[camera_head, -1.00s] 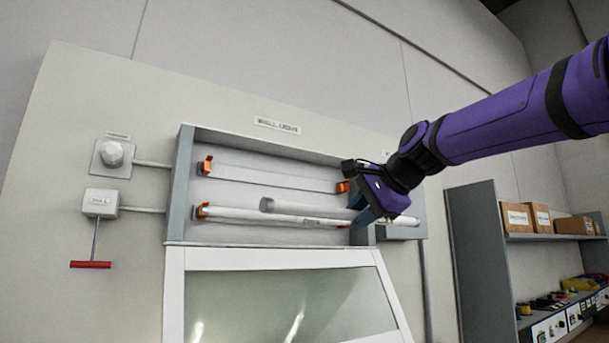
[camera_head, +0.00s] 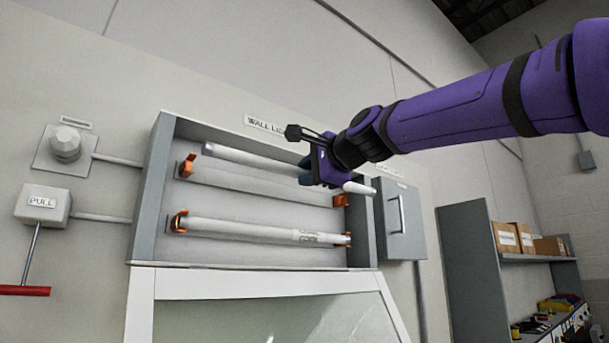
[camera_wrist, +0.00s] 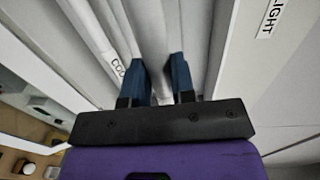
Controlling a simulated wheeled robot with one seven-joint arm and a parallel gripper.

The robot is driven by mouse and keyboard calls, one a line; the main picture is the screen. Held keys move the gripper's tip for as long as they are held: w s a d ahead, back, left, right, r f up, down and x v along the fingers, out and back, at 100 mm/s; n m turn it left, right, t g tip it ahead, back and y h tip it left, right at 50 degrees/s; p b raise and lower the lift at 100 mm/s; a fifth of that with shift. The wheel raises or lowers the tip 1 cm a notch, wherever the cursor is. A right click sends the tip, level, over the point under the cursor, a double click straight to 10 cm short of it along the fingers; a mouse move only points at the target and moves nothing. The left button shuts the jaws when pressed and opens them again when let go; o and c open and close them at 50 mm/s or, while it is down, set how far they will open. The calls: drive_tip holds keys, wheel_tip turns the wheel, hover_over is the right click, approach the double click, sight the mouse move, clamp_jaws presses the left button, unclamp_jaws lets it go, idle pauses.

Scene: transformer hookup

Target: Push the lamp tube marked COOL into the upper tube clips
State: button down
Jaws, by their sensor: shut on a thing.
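My gripper (camera_head: 312,172) is shut on a white lamp tube (camera_head: 240,156), near its right end. The held tube also shows between the fingers in the wrist view (camera_wrist: 150,28); no marking on it is visible. It appears slightly above and in front of the upper tube clips, apart from the left one (camera_head: 187,166); its depth to the right one (camera_head: 340,200) is unclear. A second tube (camera_head: 245,230) sits in the lower clips (camera_head: 179,221). In the wrist view, lettering starting "COO" (camera_wrist: 118,67) is on a tube left of the held one, seemingly this lower tube.
The grey open box (camera_head: 145,190) has side walls around the clips. A grey handled box (camera_head: 402,220) stands close at its right. A white framed panel (camera_head: 260,284) slopes out below. A PULL switch (camera_head: 42,206) is at left; shelves (camera_head: 465,250) are at right.

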drive_tip(key=shift+r, duration=0.1)
drive_tip(key=shift+w+a+g+h, duration=0.2)
drive_tip(key=shift+g+h, duration=0.2)
drive_tip(key=shift+g, duration=0.1)
drive_tip(key=shift+r+x, duration=0.15)
drive_tip(key=shift+x, duration=0.7)
drive_tip(key=shift+r+x, duration=0.2)
drive_tip(key=shift+x, duration=0.7)
drive_tip(key=shift+r+x, duration=0.15)
drive_tip(key=shift+x, duration=0.7)
drive_tip(key=shift+r+x, duration=0.2)
drive_tip(key=shift+x, duration=0.75)
drive_tip(key=shift+r+x, duration=0.15)
drive_tip(key=shift+x, duration=0.8)
drive_tip(key=c, duration=0.9)
unclamp_jaws()
drive_tip(key=shift+o, duration=0.2)
drive_tip(key=shift+f+v, duration=0.15)
drive_tip(key=shift+v, duration=0.65)
drive_tip(key=shift+f+v, duration=0.15)
drive_tip(key=shift+v, duration=0.65)
drive_tip(key=shift+f+v, duration=0.2)
drive_tip(key=shift+v, duration=0.6)
